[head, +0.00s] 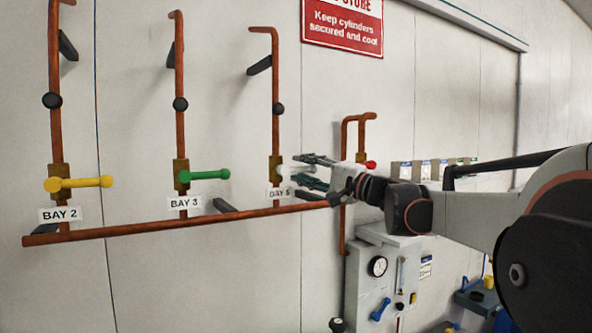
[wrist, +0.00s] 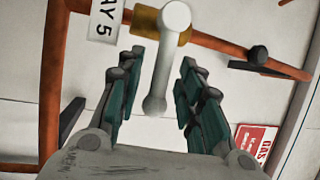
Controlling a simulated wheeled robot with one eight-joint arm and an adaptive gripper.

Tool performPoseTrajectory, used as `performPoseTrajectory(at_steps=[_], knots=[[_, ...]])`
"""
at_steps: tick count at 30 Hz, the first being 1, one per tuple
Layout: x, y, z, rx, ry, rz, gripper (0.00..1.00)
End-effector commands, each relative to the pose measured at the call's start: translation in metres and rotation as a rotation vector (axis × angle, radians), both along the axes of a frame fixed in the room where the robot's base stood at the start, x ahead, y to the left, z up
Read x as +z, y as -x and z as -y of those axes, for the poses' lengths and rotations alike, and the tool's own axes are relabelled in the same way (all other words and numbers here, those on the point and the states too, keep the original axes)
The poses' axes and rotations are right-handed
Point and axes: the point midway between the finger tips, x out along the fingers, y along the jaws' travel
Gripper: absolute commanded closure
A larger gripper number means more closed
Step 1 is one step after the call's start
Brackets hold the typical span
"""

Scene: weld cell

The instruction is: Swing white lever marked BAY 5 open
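The white lever (wrist: 162,60) of BAY 5 is mounted on a brass valve body (wrist: 145,24) on a copper pipe. In the wrist view it extends from its round hub down between my gripper's two fingers, apart from both. My gripper (wrist: 155,88) is open, with green pads on either side of the lever. The BAY 5 label (wrist: 103,18) is beside the valve. In the head view my gripper (head: 307,170) is at the BAY 5 valve (head: 275,168), and its fingers mostly hide the white lever. The BAY 5 label (head: 279,193) shows below.
To the left are a green lever (head: 205,175) at BAY 3 and a yellow lever (head: 80,183) at BAY 2. A horizontal copper manifold pipe (head: 140,229) runs below. A red knob (head: 370,165) and a gauge cabinet (head: 378,285) are to the right.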

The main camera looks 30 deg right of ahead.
Motion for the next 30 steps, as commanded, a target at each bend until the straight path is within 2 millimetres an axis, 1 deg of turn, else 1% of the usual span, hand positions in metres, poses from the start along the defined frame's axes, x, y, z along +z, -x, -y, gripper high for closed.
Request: performPoseTrajectory(at_steps=[1, 2, 3, 5, 6, 21, 26, 30], knots=[[0.000, 0.000, 0.000, 0.000, 0.000, 0.000, 0.68], [0.000, 0.000, 0.000, 0.000, 0.000, 0.000, 0.75], [0.000, 0.000, 0.000, 0.000, 0.000, 0.000, 0.84], [0.000, 0.000, 0.000, 0.000, 0.000, 0.000, 0.98], [0.000, 0.000, 0.000, 0.000, 0.000, 0.000, 1.00], [0.001, 0.000, 0.000, 0.001, 0.014, 0.000, 1.00], [0.005, 0.000, 0.000, 0.000, 0.064, 0.001, 1.00], [0.011, 0.000, -0.001, 0.000, 0.147, 0.004, 1.00]])
